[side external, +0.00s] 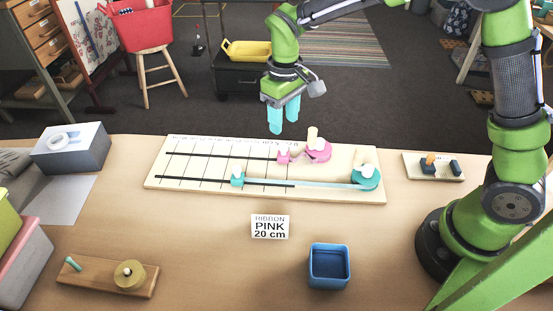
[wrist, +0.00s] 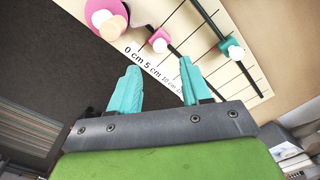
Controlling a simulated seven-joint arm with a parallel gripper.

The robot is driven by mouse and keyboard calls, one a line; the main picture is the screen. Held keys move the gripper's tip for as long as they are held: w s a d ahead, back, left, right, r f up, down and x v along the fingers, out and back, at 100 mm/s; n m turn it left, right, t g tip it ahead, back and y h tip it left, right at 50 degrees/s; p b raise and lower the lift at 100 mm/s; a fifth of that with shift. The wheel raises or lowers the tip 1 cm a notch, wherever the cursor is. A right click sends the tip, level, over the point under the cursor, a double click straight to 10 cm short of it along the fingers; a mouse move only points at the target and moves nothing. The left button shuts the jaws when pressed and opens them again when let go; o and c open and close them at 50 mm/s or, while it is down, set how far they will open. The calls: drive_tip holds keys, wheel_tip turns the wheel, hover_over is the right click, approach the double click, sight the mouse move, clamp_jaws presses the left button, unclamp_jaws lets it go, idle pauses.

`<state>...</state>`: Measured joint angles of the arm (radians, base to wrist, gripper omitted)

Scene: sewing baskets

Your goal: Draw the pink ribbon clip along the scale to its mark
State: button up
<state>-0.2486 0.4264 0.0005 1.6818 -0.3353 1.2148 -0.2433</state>
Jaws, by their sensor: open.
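The scale board (side external: 200,184) is cream with dark cross lines and two dark slots. The pink ribbon clip (side external: 283,157) sits on the upper slot near its right end, close to the pink spool (side external: 319,151). In the wrist view the pink clip (wrist: 159,42) has a white knob and stands beside the "0 cm, 5 cm" labels. A teal clip (side external: 238,178) is on the lower slot with ribbon running to a teal spool (side external: 366,178). A card (side external: 270,227) reads "RIBBON PINK 20 cm". My gripper (side external: 283,128) is open and empty, above the board's far edge near the pink clip.
A blue open box (side external: 329,266) stands at the front. A wooden block with a round tan piece (side external: 110,277) lies front left. A grey box (side external: 72,149) is at left, and a small tray (side external: 433,167) at right.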

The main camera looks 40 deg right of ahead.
sight(283, 145)
wheel_tip(283, 145, down, 7)
idle(0.3)
clamp_jaws()
idle(0.3)
